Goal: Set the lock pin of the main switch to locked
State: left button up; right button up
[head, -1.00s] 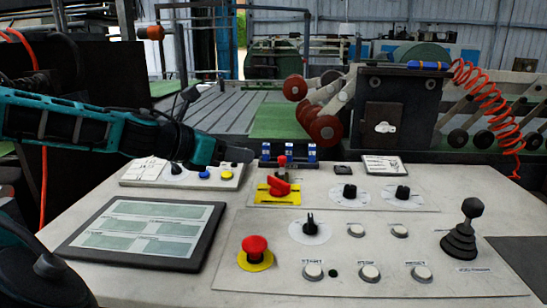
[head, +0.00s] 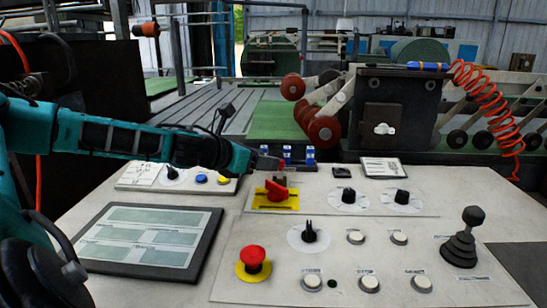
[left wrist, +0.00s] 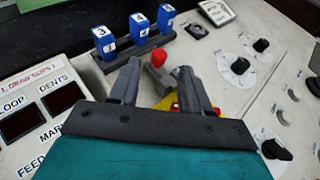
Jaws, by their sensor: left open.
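The main switch (head: 278,192) is a red rotary handle on a yellow plate on the console. In the left wrist view a red-topped lock pin (left wrist: 159,58) stands upright on a grey mount behind the yellow plate (left wrist: 186,108). In the head view my gripper hides its red top. My left gripper (head: 268,163) is at the pin, just above and behind the switch handle. In the left wrist view its open fingers (left wrist: 158,68) appear on either side of the pin; I cannot tell whether they touch it. My right gripper is not in view.
Blue numbered blocks (head: 287,155) stand in a row close behind the pin. A red emergency button (head: 253,259), a black selector (head: 309,232) and a joystick (head: 465,235) stick up nearer the front. A flat screen panel (head: 145,240) lies at the left.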

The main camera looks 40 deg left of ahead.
aim_at(280, 170)
pick_arm(q)
jog(key=shift+w+f, duration=0.3)
jog(key=shift+w, duration=0.2)
jog(key=shift+w+a+f, duration=0.1)
jog(key=shift+w+f, duration=0.2)
jog(key=shift+w, duration=0.1)
jog(key=shift+b+x, duration=0.85)
jog(key=shift+x, duration=0.2)
jog(key=shift+r, duration=0.15)
grip_shut()
